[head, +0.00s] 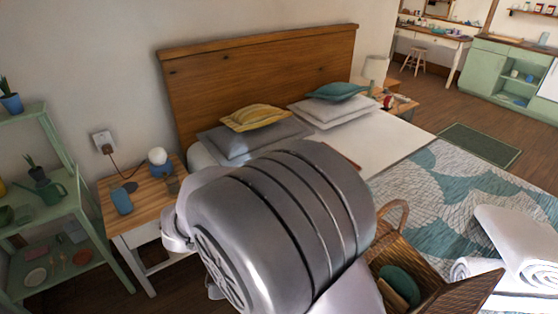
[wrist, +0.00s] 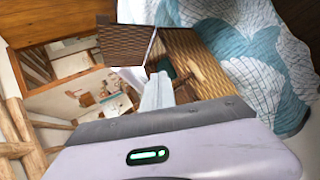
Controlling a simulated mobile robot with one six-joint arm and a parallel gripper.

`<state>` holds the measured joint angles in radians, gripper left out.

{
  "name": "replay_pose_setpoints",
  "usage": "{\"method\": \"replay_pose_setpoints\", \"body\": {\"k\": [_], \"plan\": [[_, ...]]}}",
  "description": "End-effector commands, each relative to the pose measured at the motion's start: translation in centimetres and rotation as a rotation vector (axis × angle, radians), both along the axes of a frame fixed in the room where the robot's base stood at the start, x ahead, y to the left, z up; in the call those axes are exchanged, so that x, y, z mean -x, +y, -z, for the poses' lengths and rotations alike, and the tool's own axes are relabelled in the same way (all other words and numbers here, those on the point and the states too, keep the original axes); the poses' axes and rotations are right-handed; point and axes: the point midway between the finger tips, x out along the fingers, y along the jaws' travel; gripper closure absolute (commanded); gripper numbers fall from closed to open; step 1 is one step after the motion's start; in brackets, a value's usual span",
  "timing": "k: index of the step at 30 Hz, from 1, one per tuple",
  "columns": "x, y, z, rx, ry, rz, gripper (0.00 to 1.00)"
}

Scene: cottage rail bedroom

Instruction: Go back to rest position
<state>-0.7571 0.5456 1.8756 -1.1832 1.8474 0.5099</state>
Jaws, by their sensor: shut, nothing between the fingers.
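My gripper (wrist: 157,90) shows in the wrist view as pale fingers beyond the grey wrist housing with a green light. It is shut, with nothing seen between the fingers. It points towards an open wicker basket (wrist: 205,62); I cannot tell how far above or beside it. In the head view my large grey arm fills the middle and hides the gripper. The basket (head: 432,293) stands at the lower right there, lid open, with a green item (head: 401,280) inside.
The bed (head: 390,140) with pillows lies behind my arm. A wooden nightstand (head: 140,205) holds a lamp and a blue item at left. A green shelf (head: 60,212) stands further left. Rolled white towels (head: 520,240) lie at the right. Open floor (head: 430,90) shows beyond the bed.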

Motion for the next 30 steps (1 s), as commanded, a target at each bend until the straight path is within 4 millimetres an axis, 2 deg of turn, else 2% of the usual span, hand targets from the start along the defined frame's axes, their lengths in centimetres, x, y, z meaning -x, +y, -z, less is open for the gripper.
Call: {"method": "replay_pose_setpoints", "body": {"k": [1,4,9,12,15,18,30], "plan": [[1.0,-2.2,-1.8,-0.135,0.021,0.058,1.00],[3.8,-4.9,-4.1,-0.430,0.021,0.129,1.00],[7.5,-6.5,-7.3,-0.883,-0.198,0.156,1.00],[8.4,-6.7,-8.9,-1.050,-0.393,0.132,1.00],[8.7,-6.8,-10.1,-1.134,-0.554,0.103,1.00],[8.7,-7.0,-10.7,-1.168,-0.643,0.084,1.00],[8.6,-6.9,-10.9,-1.175,-0.663,0.079,1.00]]}}
